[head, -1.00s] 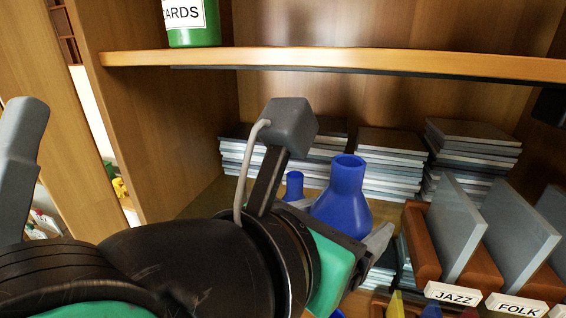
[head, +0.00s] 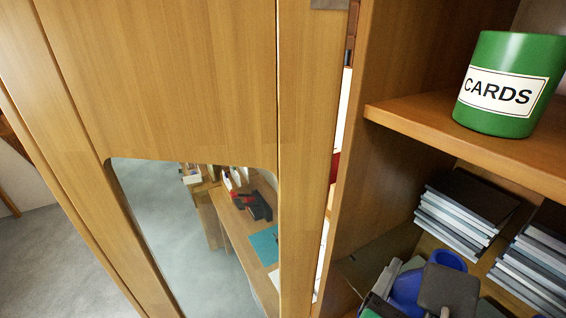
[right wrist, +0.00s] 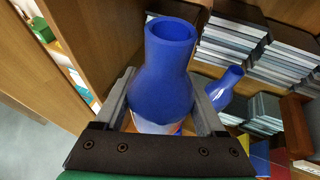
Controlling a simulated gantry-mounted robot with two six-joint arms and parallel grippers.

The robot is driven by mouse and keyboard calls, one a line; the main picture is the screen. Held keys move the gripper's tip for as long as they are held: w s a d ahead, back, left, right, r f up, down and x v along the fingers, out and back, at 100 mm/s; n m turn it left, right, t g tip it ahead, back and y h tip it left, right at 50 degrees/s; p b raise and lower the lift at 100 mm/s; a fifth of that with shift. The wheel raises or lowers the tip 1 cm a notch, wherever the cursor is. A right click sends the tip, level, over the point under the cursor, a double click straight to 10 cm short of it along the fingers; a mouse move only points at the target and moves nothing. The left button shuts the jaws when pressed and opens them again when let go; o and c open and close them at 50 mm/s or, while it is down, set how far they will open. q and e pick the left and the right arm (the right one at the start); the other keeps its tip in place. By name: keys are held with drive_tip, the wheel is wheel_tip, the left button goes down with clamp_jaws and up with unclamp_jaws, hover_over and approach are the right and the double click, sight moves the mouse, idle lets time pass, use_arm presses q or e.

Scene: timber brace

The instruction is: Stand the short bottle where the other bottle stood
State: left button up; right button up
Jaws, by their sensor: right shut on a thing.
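A blue bottle (right wrist: 162,88) with a wide body and a narrower open neck stands between the fingers of my right gripper (right wrist: 163,100). The grey fingers are shut on its body from both sides. The same bottle (head: 407,288) shows at the lower right of the head view, partly hidden by my wrist. A second blue bottle (right wrist: 224,88) stands behind it to the right in the right wrist view, partly hidden by a finger. I cannot tell which bottle is the shorter. The held bottle's base is hidden, so its contact with the shelf is unclear. My left gripper is out of view.
Stacks of flat grey cases (head: 462,214) lie along the back of the lower shelf. A green CARDS tin (head: 505,85) stands on the upper shelf (head: 420,125), above the bottle. A wooden side wall (head: 392,180) bounds the shelf at left. A brown rack (right wrist: 300,130) is at right.

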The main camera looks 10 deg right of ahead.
drive_tip(key=w+a+x, duration=0.1)
drive_tip(key=x, duration=0.8)
hover_over(404, 265)
drive_tip(key=s+a, duration=0.2)
drive_tip(key=a, duration=0.1)
drive_tip(key=f, duration=0.5)
drive_tip(key=shift+d+f, duration=0.25)
drive_tip(key=shift+f, duration=0.15)
drive_tip(key=f+b, duration=0.4)
drive_tip(key=shift+w+d+f, duration=0.1)
drive_tip(key=shift+w+d, duration=0.1)
drive_tip(key=shift+w, duration=0.05)
drive_tip(key=shift+r, duration=0.2)
drive_tip(key=shift+f, duration=0.25)
drive_tip(key=o, duration=1.5)
drive_tip(key=shift+o, duration=0.2)
drive_tip(key=shift+r, duration=0.15)
